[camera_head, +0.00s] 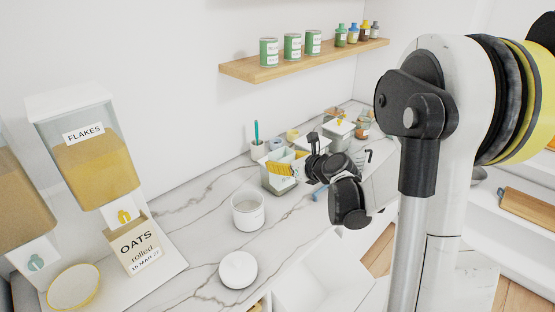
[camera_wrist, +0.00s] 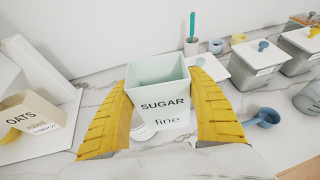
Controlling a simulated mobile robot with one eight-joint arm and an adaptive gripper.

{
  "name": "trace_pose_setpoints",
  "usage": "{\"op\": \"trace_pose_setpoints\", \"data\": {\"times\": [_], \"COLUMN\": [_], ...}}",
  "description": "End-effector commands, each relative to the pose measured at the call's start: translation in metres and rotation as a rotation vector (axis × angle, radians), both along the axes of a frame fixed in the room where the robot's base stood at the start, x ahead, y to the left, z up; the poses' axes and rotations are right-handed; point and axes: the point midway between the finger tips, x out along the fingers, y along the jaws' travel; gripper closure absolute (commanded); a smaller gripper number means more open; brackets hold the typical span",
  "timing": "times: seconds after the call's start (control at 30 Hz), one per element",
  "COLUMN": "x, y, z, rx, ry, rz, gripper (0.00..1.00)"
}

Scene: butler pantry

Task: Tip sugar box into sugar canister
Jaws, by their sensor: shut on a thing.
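The pale green sugar box (camera_wrist: 160,105), marked "SUGAR fine" and open at the top, is between the yellow fingers of my gripper (camera_wrist: 162,118). The gripper is shut on it and the box looks upright. In the head view the box (camera_head: 272,183) and my gripper (camera_head: 285,169) are over the marble counter, right of and behind an open white canister (camera_head: 248,221) with a label too small to read. A round white lid (camera_head: 238,270) lies in front of this canister. In the wrist view the held box hides most of a white round thing (camera_wrist: 143,132).
An oats box (camera_head: 135,250) and flakes dispenser (camera_head: 83,160) stand at the left. Lidded containers (camera_wrist: 253,66), a blue scoop (camera_wrist: 263,118) and a cup with a green-handled tool (camera_wrist: 191,45) are around the gripper. A shelf (camera_head: 300,61) with tins hangs above.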

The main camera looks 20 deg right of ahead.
Motion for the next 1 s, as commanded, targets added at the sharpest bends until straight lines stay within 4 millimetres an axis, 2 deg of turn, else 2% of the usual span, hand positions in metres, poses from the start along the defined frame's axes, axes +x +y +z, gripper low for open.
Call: {"op": "trace_pose_setpoints", "data": {"times": [0.7, 1.0], "x": [-0.032, -0.037], "y": [-0.071, -0.082], "z": [0.03, 0.033], "rx": [0.024, 0.027], "ry": [-0.01, -0.012], "rz": [-0.002, 0.001], "gripper": [0.78, 0.78]}}
